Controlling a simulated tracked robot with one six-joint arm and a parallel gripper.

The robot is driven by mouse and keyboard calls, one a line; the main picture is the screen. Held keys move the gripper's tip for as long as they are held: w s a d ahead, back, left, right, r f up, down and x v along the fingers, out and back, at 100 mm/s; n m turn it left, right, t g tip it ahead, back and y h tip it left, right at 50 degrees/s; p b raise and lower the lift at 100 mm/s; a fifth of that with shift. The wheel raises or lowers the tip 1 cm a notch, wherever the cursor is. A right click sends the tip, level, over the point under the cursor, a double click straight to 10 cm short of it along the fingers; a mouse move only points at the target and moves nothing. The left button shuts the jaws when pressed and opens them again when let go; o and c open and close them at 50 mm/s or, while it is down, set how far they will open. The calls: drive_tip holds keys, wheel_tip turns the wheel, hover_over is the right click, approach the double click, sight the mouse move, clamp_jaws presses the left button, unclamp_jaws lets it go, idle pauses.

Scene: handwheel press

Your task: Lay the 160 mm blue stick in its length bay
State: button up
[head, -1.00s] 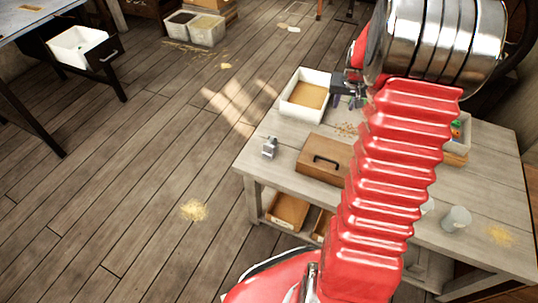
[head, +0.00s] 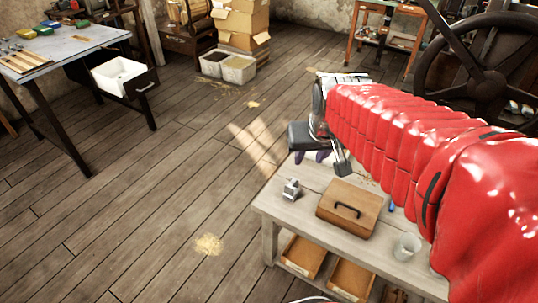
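My gripper (head: 325,157) hangs over the far left part of the wooden workbench, partly hidden by my red-sleeved arm. Small dark purple-blue pieces show at its lower end; I cannot tell whether they are finger parts or something held. I cannot make out the 160 mm blue stick for certain. A small blue bit (head: 392,207) shows beside the brown box, mostly hidden by my arm. A light wooden rack with dark dividing lines (head: 24,63) lies on the grey-blue table at the far left; I cannot tell whether it holds the length bays.
The workbench (head: 275,209) carries a brown handled box (head: 349,206), a small metal block (head: 291,189) and a grey cup (head: 407,246). The grey-blue table (head: 95,50) has an open white drawer (head: 122,76). A dark handwheel (head: 490,86) stands at right. Open floor lies between the tables.

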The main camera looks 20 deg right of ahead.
drive_tip(key=s+a+n+y, duration=0.1)
drive_tip(key=s+a+n, duration=0.1)
drive_tip(key=s+a, duration=0.7)
drive_tip(key=s, duration=0.2)
drive_tip(key=shift+s+r, duration=0.3)
drive_tip(key=shift+s, duration=0.05)
drive_tip(key=shift+o, duration=0.5)
drive_tip(key=shift+d, duration=0.1)
